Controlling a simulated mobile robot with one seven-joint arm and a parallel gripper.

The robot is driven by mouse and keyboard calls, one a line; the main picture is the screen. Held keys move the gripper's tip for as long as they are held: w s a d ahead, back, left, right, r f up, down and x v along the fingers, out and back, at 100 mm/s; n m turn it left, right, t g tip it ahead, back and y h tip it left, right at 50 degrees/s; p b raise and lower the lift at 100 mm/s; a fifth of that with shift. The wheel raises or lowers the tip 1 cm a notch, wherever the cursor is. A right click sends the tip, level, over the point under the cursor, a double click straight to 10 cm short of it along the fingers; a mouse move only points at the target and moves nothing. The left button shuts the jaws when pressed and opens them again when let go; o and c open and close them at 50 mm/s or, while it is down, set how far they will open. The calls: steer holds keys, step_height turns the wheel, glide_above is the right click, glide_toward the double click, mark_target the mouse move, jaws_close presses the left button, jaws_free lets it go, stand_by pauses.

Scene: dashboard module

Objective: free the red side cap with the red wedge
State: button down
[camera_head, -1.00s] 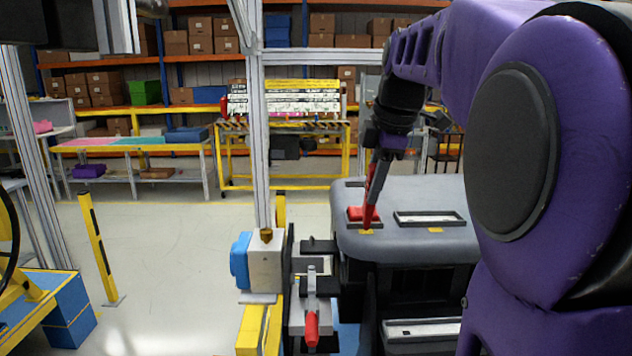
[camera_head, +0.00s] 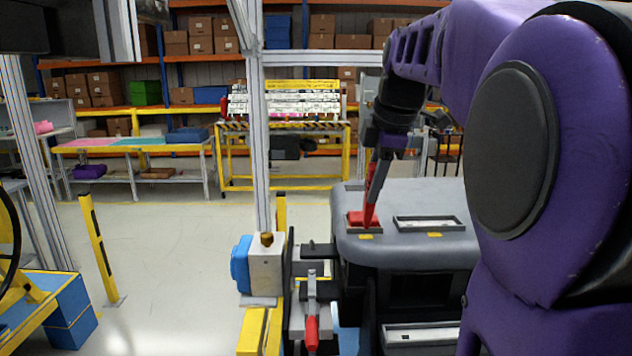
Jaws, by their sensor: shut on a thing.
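The grey dashboard module (camera_head: 405,256) stands at the right of centre. The red side cap (camera_head: 357,218) lies in a dark-framed slot near the left end of its top. My gripper (camera_head: 378,160) points down above the cap and is shut on the red wedge (camera_head: 372,198). The wedge is held nearly upright, tilted a little, with its tip at the cap's right side. I cannot tell whether the tip is under the cap's edge. My purple arm covers the right end of the module.
An empty framed slot (camera_head: 429,223) lies right of the cap, with small yellow marks along the module's front edge. A red-handled clamp (camera_head: 311,325) and a white-and-blue block (camera_head: 258,265) stand at the left on a yellow fixture. A metal post (camera_head: 262,150) rises behind the block.

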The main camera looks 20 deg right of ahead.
mark_target(375, 163)
steer(key=shift+r, duration=2.7)
